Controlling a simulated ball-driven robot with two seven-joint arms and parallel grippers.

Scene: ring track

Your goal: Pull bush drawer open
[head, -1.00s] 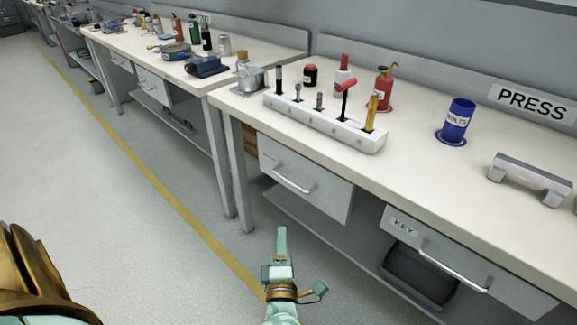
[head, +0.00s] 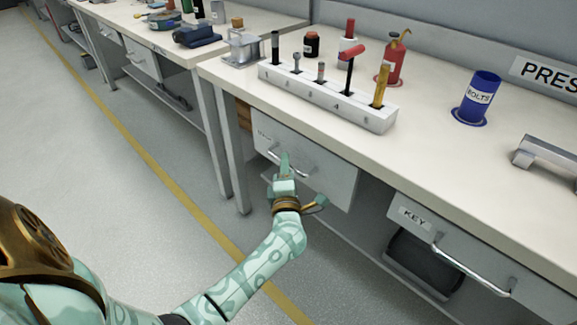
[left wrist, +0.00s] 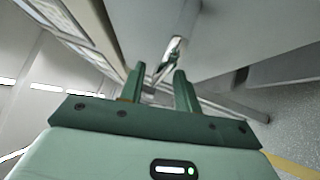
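The left drawer (head: 325,178) under the near bench has a pale grey front, a faint label too small to read clearly, and a silver bar handle (head: 300,171). My left gripper (head: 286,160) is in front of this drawer and covers part of the handle in the head view. In the left wrist view its two green fingers (left wrist: 158,78) stand apart, with the handle (left wrist: 172,55) just ahead of and between their tips. I see no grip on it. The drawer looks shut. My right gripper is out of view.
A second drawer (head: 470,262) labelled KEY is to the right, above a dark bin (head: 420,268). On the bench top (head: 420,150) stand a white tool rack (head: 330,100), a red bottle (head: 392,62) and a blue BOLTS cup (head: 477,97). Floor to the left is clear.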

